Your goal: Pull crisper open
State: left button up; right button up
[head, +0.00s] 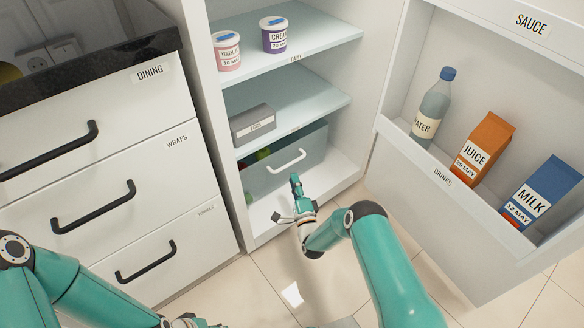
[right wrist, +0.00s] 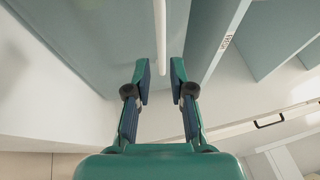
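The crisper (head: 262,180) is a grey-green drawer low in the open fridge, below the lower shelf. It has a white bar handle (head: 287,160) on its front. Some green and red produce shows over its left side. My right gripper (head: 298,190) is in front of the crisper, just below the handle in the head view. In the right wrist view its two fingers (right wrist: 161,72) are apart, and the white handle (right wrist: 160,35) lines up with the gap between them. I cannot tell whether they touch it. My left gripper (head: 190,321) is mostly cut off at the bottom edge.
The open fridge door (head: 400,140) at right holds a water bottle (head: 433,105), a juice carton (head: 484,148) and a milk carton (head: 541,192). Kitchen drawers (head: 100,190) stand at left. A grey box (head: 253,124) and two tubs sit on the shelves.

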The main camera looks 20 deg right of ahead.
aim_at(290, 164)
jog(key=w+b, duration=0.1)
jog(key=w, duration=0.1)
jog(key=w+r+b, duration=0.1)
jog(key=w, duration=0.4)
jog(key=shift+w+d+r+b, duration=0.15)
jog(key=shift+b, duration=0.25)
jog(key=shift+c, duration=0.3)
grip_shut()
